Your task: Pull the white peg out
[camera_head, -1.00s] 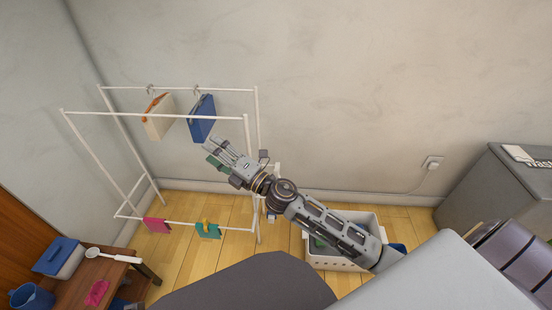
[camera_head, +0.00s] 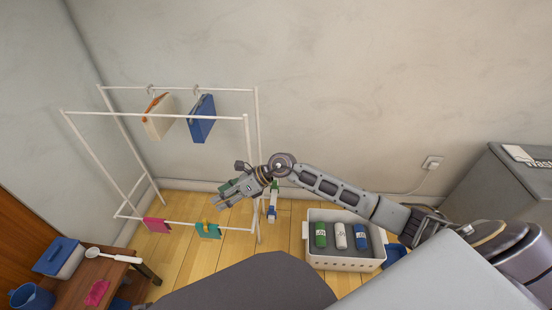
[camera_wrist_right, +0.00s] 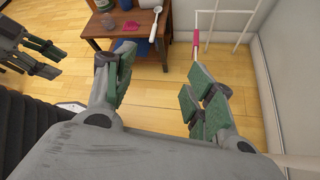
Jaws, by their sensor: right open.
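A white piece (camera_head: 341,235), the likely peg, sits between a green piece (camera_head: 320,235) and a blue piece (camera_head: 361,237) in the grey insert of a white basket (camera_head: 344,263). My right gripper (camera_head: 224,196) is open and empty, left of the basket and in front of the white rack. In the wrist view, its green-padded fingers (camera_wrist_right: 163,85) are spread, with bare floor between them. My left gripper (camera_wrist_right: 45,58) shows at the left of the wrist view; whether it is open is unclear. The white piece does not show in the wrist view.
A white rack (camera_head: 160,113) holds a cream-and-orange item (camera_head: 158,118), a blue item (camera_head: 202,119) and pink (camera_head: 156,225) and teal cloths (camera_head: 208,231). A brown table (camera_head: 122,275) is at lower left, a grey bin (camera_head: 497,195) at right.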

